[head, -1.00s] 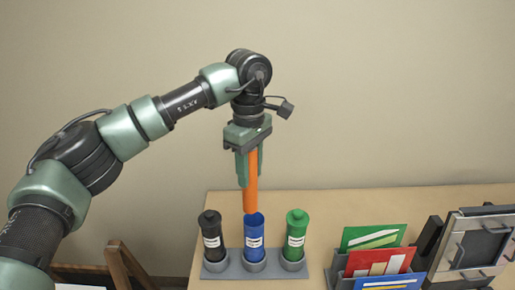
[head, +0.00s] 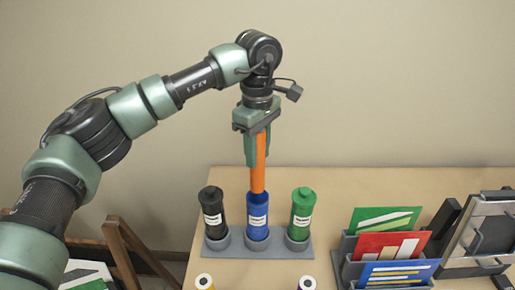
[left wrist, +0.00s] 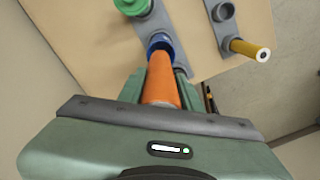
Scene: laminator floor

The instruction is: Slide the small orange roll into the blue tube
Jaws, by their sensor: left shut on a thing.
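My left gripper (head: 257,156) is shut on the small orange roll (head: 257,178) and holds it upright. The open blue tube (head: 257,222) stands upright in the middle of a grey rack (head: 221,251). The roll's lower end is at the tube's mouth in the head view; I cannot tell whether it is inside. In the left wrist view, the orange roll (left wrist: 161,80) points down from the gripper, and its far end overlaps part of the blue tube's rim (left wrist: 158,40). My right gripper is not in view.
A black capped tube (head: 211,208) and a green capped tube (head: 302,207) flank the blue one closely. A holder with coloured cards (head: 388,245) stands at the right. A yellow roll (head: 204,281) and another roll (head: 307,283) show at the front edge. A wooden frame (head: 128,250) is at left.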

